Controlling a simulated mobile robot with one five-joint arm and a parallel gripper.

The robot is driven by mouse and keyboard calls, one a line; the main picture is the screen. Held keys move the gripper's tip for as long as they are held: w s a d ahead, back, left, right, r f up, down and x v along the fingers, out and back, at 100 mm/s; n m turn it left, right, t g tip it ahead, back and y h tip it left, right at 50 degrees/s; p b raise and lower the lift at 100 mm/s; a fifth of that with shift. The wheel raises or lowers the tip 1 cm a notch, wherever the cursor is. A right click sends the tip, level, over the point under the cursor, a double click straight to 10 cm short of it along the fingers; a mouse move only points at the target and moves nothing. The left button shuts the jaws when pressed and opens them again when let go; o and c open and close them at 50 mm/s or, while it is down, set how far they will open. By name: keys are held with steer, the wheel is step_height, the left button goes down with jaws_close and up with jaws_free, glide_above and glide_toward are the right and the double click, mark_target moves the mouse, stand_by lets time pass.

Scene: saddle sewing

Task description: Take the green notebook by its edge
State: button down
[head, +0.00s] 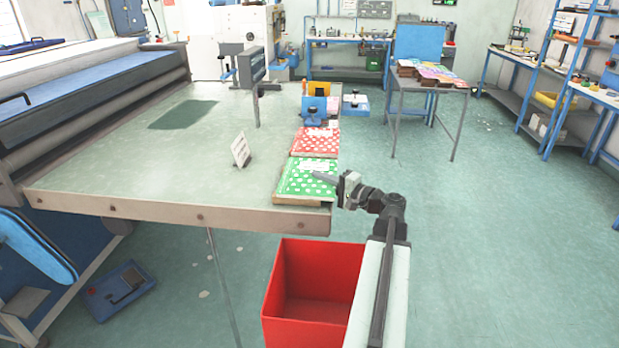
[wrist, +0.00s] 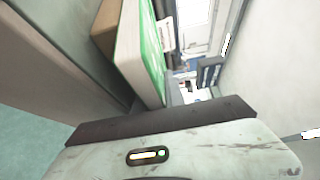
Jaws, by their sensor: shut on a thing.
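The green notebook with white dots (head: 297,182) lies at the near right corner of the long table. It lies on a thin brown layer, and a pale label is on its cover. My gripper (head: 320,177) reaches in from the right and is shut on the notebook's right edge. In the wrist view the notebook (wrist: 150,45) shows its green cover and pale page side, close beyond the gripper body. The fingertips are hard to make out there.
A red dotted notebook (head: 314,142) lies just behind the green one on the table (head: 120,175). A small white sign (head: 240,150) stands to the left. A red bin (head: 310,285) is below the table's edge. A stand with colourful stacks (head: 433,73) is farther back. Floor to the right is clear.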

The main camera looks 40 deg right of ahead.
steer(key=shift+r, duration=0.1)
step_height(320, 180, up, 10)
steer(key=p, duration=1)
